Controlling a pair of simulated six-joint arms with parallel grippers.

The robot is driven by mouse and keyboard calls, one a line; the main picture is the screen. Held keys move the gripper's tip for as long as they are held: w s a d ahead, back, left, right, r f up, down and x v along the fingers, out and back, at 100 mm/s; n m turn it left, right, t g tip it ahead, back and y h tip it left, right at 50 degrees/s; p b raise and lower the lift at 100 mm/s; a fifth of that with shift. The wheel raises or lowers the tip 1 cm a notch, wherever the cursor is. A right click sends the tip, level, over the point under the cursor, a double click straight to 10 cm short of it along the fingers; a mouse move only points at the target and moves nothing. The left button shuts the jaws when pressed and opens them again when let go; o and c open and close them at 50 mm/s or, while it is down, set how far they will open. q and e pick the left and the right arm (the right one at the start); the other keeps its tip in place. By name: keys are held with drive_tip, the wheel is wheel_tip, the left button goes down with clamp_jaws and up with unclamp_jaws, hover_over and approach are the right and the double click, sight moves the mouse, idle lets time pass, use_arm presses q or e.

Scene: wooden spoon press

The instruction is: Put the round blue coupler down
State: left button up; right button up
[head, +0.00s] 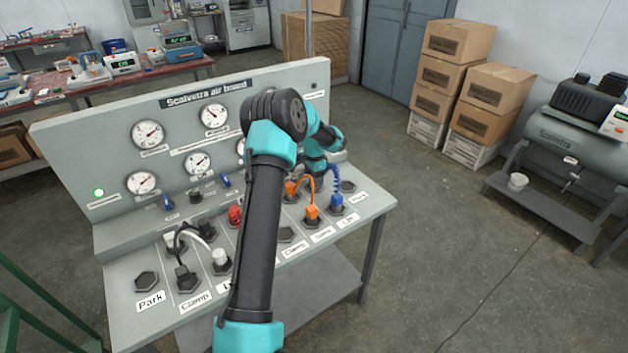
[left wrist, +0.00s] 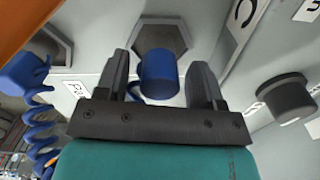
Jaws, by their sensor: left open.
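The round blue coupler (left wrist: 158,76) shows in the left wrist view at a dark hexagonal socket (left wrist: 170,36) on the grey panel. My left gripper (left wrist: 160,88) is open, with one finger on each side of the coupler and a visible gap to each. In the head view my left gripper (head: 318,180) is low over the right part of the bench, partly hidden by its own arm. I cannot pick out the round coupler there. My right gripper is not in view.
Close by are a blue coupler with a coiled hose (head: 336,203), an orange coupler and hose (head: 312,212), and a dark knob (left wrist: 285,98). A white hose (head: 203,236) is on the left. Boxes (head: 455,55) and a compressor (head: 580,130) stand right, beyond open floor.

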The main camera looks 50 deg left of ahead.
use_arm(q)
wheel_tip(320, 180, up, 11)
drive_tip(key=shift+f, duration=0.1)
idle(0.3)
drive_tip(key=shift+d, duration=0.1)
